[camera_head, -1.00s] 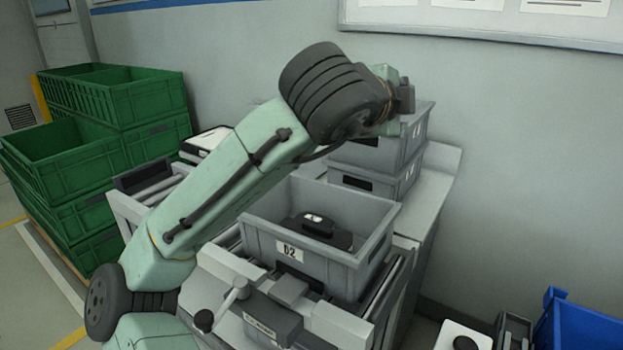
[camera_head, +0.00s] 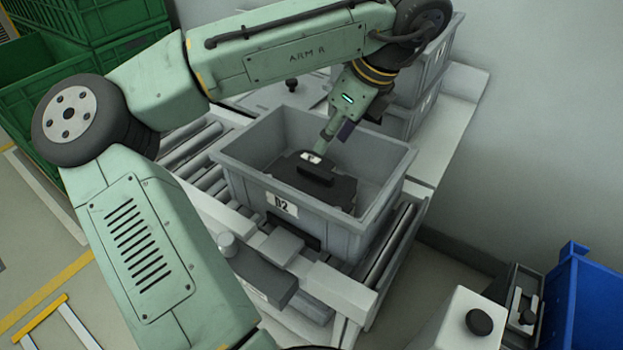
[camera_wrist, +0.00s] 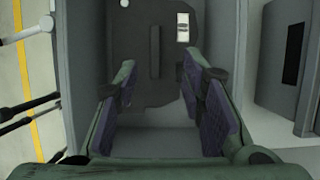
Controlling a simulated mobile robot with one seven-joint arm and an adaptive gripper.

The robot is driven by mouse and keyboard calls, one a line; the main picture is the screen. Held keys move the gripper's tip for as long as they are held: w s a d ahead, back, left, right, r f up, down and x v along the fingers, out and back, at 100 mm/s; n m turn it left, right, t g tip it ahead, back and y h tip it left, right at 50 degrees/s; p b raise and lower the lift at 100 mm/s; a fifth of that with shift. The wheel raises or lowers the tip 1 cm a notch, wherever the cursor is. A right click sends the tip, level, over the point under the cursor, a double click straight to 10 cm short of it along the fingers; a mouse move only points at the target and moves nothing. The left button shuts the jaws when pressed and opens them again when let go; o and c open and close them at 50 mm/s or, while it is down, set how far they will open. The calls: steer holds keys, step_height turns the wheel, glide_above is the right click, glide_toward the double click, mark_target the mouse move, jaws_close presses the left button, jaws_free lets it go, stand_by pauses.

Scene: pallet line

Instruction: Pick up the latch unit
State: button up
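The latch unit (camera_head: 313,179) is a dark, flat block with a raised bar and a small white label. It lies inside the grey bin marked D2 (camera_head: 240,187). In the wrist view the latch unit (camera_wrist: 154,70) lies beyond my fingertips. My gripper (camera_head: 328,138) points down into the bin, above the rear side of the latch unit. In the wrist view my gripper (camera_wrist: 158,95) has its two purple-padded fingers spread wide with nothing between them. I cannot tell whether a fingertip touches the unit.
The bin stands on a roller conveyor (camera_head: 195,150). Stacked grey bins (camera_head: 425,75) stand behind it. Green crates (camera_head: 110,25) are at the upper left and a blue bin (camera_head: 585,300) is at the lower right. The bin walls surround the latch unit closely.

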mark_target(314, 170)
steer(key=x, duration=0.3)
steer(key=shift+s, duration=0.15)
steer(key=x, duration=0.2)
steer(key=s+p+x, duration=0.1)
steer(key=x, duration=0.1)
steer(key=shift+w+f, duration=0.1)
steer(key=shift+f, duration=0.1)
steer(key=shift+w+a+f, duration=0.1)
steer(key=shift+w+f, duration=0.05)
steer(key=shift+f, duration=0.4)
steer(key=shift+c, duration=0.6)
jaws_close()
